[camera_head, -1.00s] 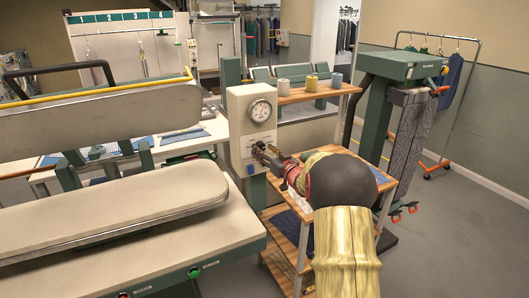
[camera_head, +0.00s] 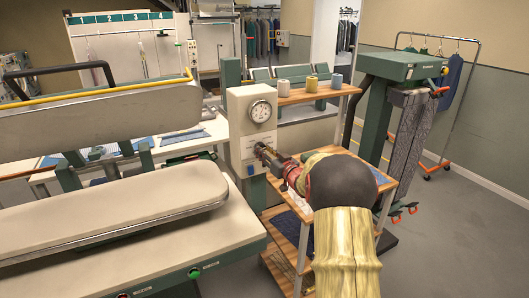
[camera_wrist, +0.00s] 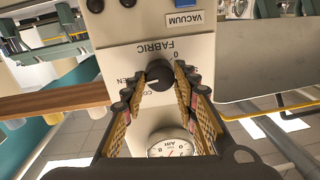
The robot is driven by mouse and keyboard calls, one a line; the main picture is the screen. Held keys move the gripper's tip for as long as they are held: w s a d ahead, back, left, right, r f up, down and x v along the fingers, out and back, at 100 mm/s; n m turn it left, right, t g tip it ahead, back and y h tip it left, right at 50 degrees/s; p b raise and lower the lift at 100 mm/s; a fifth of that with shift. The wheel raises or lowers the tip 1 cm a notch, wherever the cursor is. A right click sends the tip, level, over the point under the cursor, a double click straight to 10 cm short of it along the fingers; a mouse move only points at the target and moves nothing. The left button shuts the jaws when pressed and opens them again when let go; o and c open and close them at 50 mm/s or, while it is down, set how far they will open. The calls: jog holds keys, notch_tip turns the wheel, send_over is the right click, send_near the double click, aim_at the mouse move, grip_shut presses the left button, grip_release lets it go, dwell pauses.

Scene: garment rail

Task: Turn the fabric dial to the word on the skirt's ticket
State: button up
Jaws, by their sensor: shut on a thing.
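The fabric dial (camera_wrist: 160,75) is a dark round knob on a pale control panel (camera_wrist: 120,55), seen upside down in the wrist view. The word FABRIC stands by it. Parts of other words, "EN" and "CO", show around it, partly covered by my fingers. My gripper (camera_wrist: 160,88) is shut on the dial, one finger on each side. In the head view my gripper (camera_head: 264,151) meets the front of the panel (camera_head: 237,104), and its fingers hide the dial. I cannot pick out the skirt or read its ticket.
A round AIR gauge (camera_head: 260,111) sits above my gripper on the panel. A blue switch (camera_head: 251,170) is below. The padded press (camera_head: 100,205) stands left. A wooden shelf cart (camera_head: 305,95) and a green stand (camera_head: 405,65) with a hanging grey garment (camera_head: 410,125) stand right.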

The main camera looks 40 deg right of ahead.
jog(key=shift+n, duration=0.3)
jog(key=shift+a+r+n+g+h+b, duration=0.1)
jog(key=shift+n+g+h+b, duration=0.2)
jog(key=shift+n+b, duration=3.55)
jog(key=shift+a+n+g+h+b, duration=0.2)
jog(key=shift+n+b, duration=0.8)
jog(key=shift+n, duration=5.55)
jog(key=shift+d, duration=0.15)
jog(key=o, duration=1.1)
jog(key=shift+c, duration=0.2)
jog(key=shift+o, duration=0.5)
